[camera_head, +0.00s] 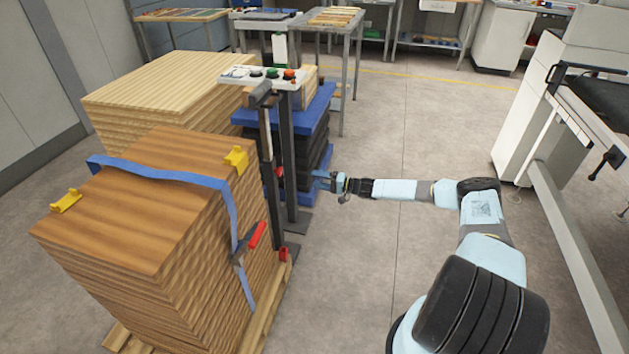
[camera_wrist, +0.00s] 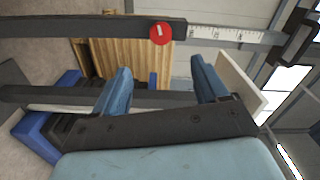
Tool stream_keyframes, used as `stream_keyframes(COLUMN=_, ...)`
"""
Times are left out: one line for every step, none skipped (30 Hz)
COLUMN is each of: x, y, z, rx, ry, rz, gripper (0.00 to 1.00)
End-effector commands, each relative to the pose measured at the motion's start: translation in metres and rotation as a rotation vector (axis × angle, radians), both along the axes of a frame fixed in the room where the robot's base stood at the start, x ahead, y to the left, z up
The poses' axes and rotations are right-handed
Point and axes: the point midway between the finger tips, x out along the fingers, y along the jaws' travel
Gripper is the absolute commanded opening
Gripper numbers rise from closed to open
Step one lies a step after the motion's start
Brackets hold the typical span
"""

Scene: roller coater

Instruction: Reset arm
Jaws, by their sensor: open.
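My gripper (camera_head: 322,181) is at the end of my light blue arm, which reaches left across the open floor in the head view. It is close to the dark posts of a control stand (camera_head: 284,150). In the wrist view my gripper (camera_wrist: 160,88) has its two blue fingers apart, with nothing between them. Behind the fingers a dark horizontal bar with a round red mark (camera_wrist: 161,34) crosses the wrist view. Whether the fingers touch the stand cannot be told.
A strapped stack of brown boards (camera_head: 150,200) stands at the left, with a red-handled clamp (camera_head: 250,242) on its side. A paler board stack (camera_head: 165,85) and a blue-topped stack (camera_head: 320,105) stand behind. A white machine (camera_head: 540,110) is at the right. The middle floor is clear.

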Motion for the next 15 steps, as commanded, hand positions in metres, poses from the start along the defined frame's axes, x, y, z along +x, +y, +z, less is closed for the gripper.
stream_keyframes(x=-0.0001, y=0.0002, z=0.0, rx=0.0, ry=0.0, rz=0.0, gripper=0.73)
stream_keyframes(x=-0.0002, y=0.0004, z=-0.0001, rx=0.0, ry=0.0, rz=0.001, gripper=0.73)
stream_keyframes(x=-0.0001, y=0.0007, z=-0.0001, rx=0.0, ry=0.0, rz=0.001, gripper=0.73)
stream_keyframes(x=-0.0001, y=0.0009, z=-0.0001, rx=0.0, ry=0.0, rz=0.001, gripper=0.73)
stream_keyframes(x=-0.0001, y=0.001, z=-0.0001, rx=0.0, ry=0.0, rz=0.001, gripper=0.73)
stream_keyframes(x=-0.0001, y=0.0013, z=-0.0001, rx=0.0, ry=0.0, rz=0.001, gripper=0.73)
stream_keyframes(x=-0.0002, y=0.0018, z=-0.0001, rx=0.0, ry=0.0, rz=0.002, gripper=0.73)
stream_keyframes(x=-0.0002, y=0.0022, z=-0.0001, rx=-0.001, ry=0.0, rz=0.003, gripper=0.73)
stream_keyframes(x=-0.0002, y=0.0024, z=-0.0002, rx=-0.001, ry=0.0, rz=0.003, gripper=0.73)
stream_keyframes(x=-0.0002, y=0.0024, z=-0.0002, rx=-0.001, ry=0.0, rz=0.003, gripper=0.73)
stream_keyframes(x=-0.0002, y=0.0025, z=0.0002, rx=-0.001, ry=0.0, rz=0.003, gripper=0.73)
stream_keyframes(x=-0.0002, y=0.0028, z=0.0012, rx=-0.003, ry=-0.001, rz=0.006, gripper=0.73)
stream_keyframes(x=-0.0003, y=0.0033, z=0.0027, rx=-0.005, ry=-0.002, rz=0.009, gripper=0.73)
stream_keyframes(x=-0.0005, y=0.0041, z=0.0051, rx=-0.01, ry=-0.004, rz=0.016, gripper=0.73)
stream_keyframes(x=-0.001, y=0.0055, z=0.0092, rx=-0.02, ry=-0.008, rz=0.027, gripper=0.73)
